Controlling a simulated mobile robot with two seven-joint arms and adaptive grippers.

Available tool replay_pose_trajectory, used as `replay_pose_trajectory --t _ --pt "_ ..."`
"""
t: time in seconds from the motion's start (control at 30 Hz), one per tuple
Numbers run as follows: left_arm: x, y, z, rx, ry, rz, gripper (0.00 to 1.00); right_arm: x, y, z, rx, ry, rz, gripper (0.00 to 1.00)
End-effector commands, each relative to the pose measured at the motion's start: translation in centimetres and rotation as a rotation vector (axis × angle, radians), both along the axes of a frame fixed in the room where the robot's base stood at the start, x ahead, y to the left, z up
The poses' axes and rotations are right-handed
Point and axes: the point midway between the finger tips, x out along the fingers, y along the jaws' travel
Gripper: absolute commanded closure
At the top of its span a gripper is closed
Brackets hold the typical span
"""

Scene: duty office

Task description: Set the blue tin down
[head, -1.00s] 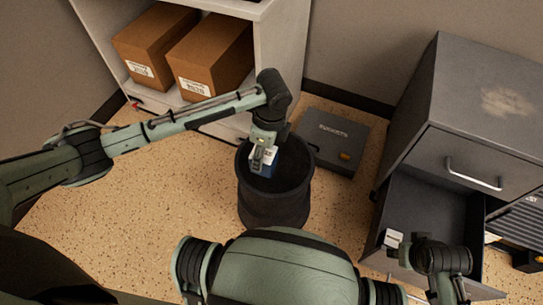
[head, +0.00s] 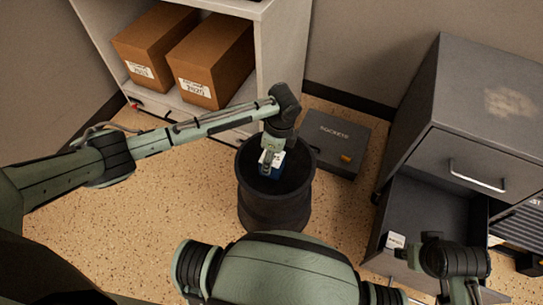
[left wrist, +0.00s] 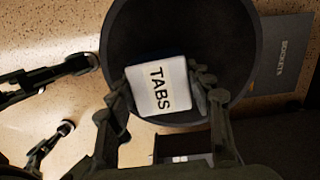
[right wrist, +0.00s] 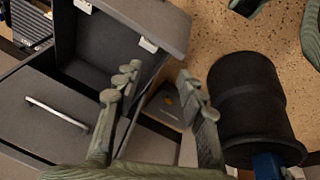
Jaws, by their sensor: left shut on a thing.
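The blue tin (head: 276,168) has a white top, marked TABS in the left wrist view (left wrist: 158,88). My left gripper (head: 266,170) is shut on it, with a finger on each side of the tin. The tin is over or within the mouth of a round black bin (head: 275,212); I cannot tell whether it touches anything inside. In the right wrist view the blue side of the tin (right wrist: 268,166) shows at the bin's mouth. My right gripper (right wrist: 155,80) is open and empty, its fingers apart, near the open drawer.
A grey cabinet (head: 450,120) with an open drawer (head: 425,215) stands at the right. A flat grey case marked SOCKETS (head: 335,140) lies behind the bin. A shelf (head: 285,50) holds two cardboard boxes (head: 212,60). The speckled floor left of the bin is clear.

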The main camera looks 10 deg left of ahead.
Motion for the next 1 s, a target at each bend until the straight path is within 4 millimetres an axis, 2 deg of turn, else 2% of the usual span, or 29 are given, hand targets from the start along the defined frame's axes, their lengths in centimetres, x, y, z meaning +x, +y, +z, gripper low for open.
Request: replay_pose_trajectory --t 0.03,0.17,0.47,0.57,0.7,0.8,1.0 --pt "0.0 0.0 -0.1 0.000 0.000 -0.001 0.45 0.0 0.0 0.0 0.000 0.001 0.000 0.60" --pt "0.0 0.0 0.0 0.000 0.001 0.000 0.29 0.0 0.0 -0.1 0.000 0.002 0.000 0.60" --pt "0.0 0.0 0.0 0.000 0.001 0.000 0.28 -0.1 0.0 -0.1 0.000 0.003 -0.001 0.60" --pt "0.0 0.0 0.6 -0.001 0.000 0.000 0.28 0.0 0.0 0.0 0.000 0.002 0.000 0.60" --pt "0.0 -0.4 2.9 -0.003 -0.003 0.000 0.28 0.0 0.0 -0.2 0.002 0.002 0.000 0.60" --pt "0.0 -0.6 5.1 -0.002 -0.003 -0.002 0.28 0.0 0.0 -1.7 0.008 0.015 0.000 0.60" --pt "-0.1 -1.1 9.2 -0.002 -0.003 0.000 0.28 0.1 0.1 -2.9 0.015 0.018 0.002 0.60"
